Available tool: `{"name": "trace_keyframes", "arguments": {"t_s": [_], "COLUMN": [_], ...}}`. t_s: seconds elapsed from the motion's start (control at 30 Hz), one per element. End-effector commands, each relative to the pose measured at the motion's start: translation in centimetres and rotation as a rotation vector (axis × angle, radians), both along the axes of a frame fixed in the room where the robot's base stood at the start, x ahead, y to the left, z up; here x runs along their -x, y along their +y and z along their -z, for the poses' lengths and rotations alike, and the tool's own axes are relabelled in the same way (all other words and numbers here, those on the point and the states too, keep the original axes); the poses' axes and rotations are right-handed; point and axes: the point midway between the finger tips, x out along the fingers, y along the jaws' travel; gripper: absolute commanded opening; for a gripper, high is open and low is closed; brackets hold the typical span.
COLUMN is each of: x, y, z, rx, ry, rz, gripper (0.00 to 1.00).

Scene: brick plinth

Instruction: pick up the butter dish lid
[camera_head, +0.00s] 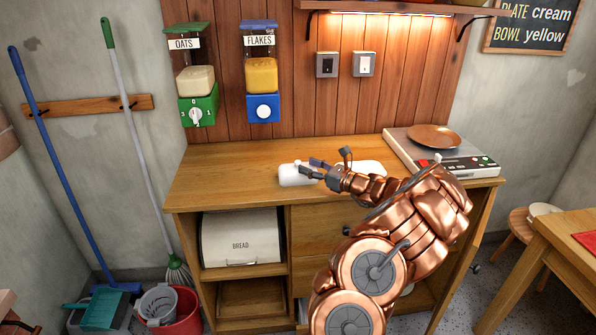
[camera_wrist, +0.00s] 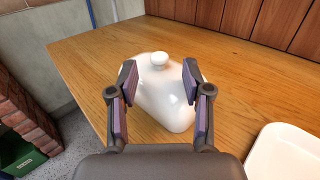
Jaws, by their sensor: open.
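The white butter dish lid (camera_wrist: 168,98), with a small round knob on top, stands on the wooden counter. In the wrist view it is ahead of my gripper (camera_wrist: 160,85), partly between the two open fingers. The gap between the fingers holds no gripped thing. In the head view the lid (camera_head: 292,175) is partly hidden by my gripper (camera_head: 318,170), which reaches in from the right. A white dish (camera_wrist: 287,155) lies to the right in the wrist view; in the head view it shows just behind my wrist (camera_head: 374,167).
The wooden counter (camera_head: 225,172) is clear left of the lid. Oats (camera_head: 195,80) and flakes (camera_head: 262,75) dispensers hang on the back wall. A bread box (camera_head: 240,235) sits below.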

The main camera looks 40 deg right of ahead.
Motion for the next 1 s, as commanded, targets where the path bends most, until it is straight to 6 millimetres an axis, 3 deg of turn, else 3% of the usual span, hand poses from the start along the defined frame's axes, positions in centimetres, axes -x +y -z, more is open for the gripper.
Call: {"name": "trace_keyframes", "arguments": {"t_s": [0.33, 0.67, 1.0], "x": [-4.2, -4.9, -4.9], "y": [0.8, 0.8, 0.8], "z": [-0.2, -0.1, -0.1], "rx": [0.0, 0.001, 0.001], "ry": [0.002, 0.001, 0.001], "rz": [-0.001, 0.002, 0.001], "gripper": [0.49, 0.49, 0.16]}}
